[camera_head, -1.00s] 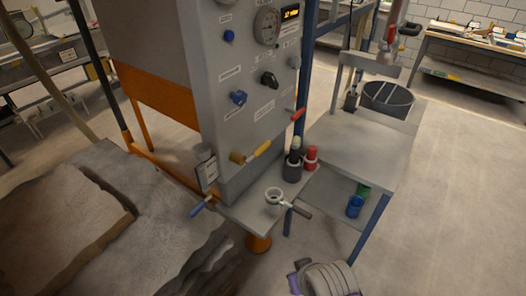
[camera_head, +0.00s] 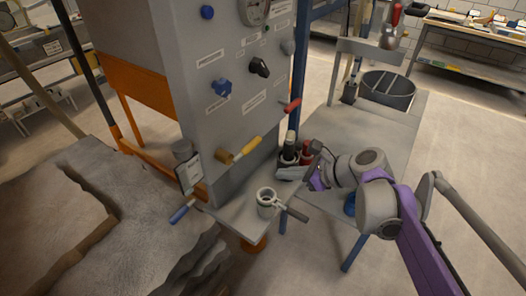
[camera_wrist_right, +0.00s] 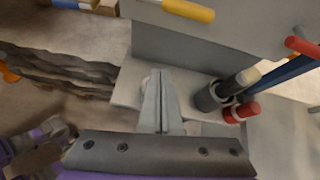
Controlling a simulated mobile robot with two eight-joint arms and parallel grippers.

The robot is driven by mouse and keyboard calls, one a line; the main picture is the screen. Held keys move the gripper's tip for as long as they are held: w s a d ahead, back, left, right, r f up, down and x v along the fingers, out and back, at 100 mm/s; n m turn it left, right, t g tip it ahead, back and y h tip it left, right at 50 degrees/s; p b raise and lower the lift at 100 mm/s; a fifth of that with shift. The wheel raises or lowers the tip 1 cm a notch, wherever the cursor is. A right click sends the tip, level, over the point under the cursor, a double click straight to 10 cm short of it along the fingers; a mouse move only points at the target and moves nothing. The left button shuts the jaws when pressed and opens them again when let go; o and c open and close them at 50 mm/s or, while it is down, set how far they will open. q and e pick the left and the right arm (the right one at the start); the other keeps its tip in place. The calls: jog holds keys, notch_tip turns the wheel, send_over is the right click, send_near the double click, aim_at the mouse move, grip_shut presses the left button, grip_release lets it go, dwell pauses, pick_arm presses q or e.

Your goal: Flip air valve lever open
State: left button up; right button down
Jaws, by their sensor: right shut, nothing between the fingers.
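A grey control cabinet (camera_head: 225,130) carries several levers and knobs; I cannot read which label names the air valve. A red-handled lever (camera_head: 291,106) sits at the cabinet's right edge, and in the right wrist view (camera_wrist_right: 303,47). A blue-handled lever (camera_head: 182,212) is low at left. My left gripper is not seen.
A white-rimmed cup with a dark handle (camera_head: 267,200) stands on the shelf (camera_head: 234,212). A dark bottle (camera_head: 289,146) and a red one stand close by my right gripper. A side table (camera_head: 375,130) is at right. The sandbed (camera_head: 75,215) fills the left.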

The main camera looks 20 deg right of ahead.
aim_at(246, 150)
jog(key=shift+w+d+r+m+t, duration=0.3)
jog(key=shift+w+d+r+m, duration=0.4)
jog(key=shift+m, duration=0.2)
jog(key=shift+a+f, duration=0.1)
jog(key=w+a+f, duration=0.1)
jog(key=w+a, duration=0.4)
jog(key=w, duration=0.2)
jog(key=shift+w+a, duration=0.25)
jog(key=shift+a, duration=0.1)
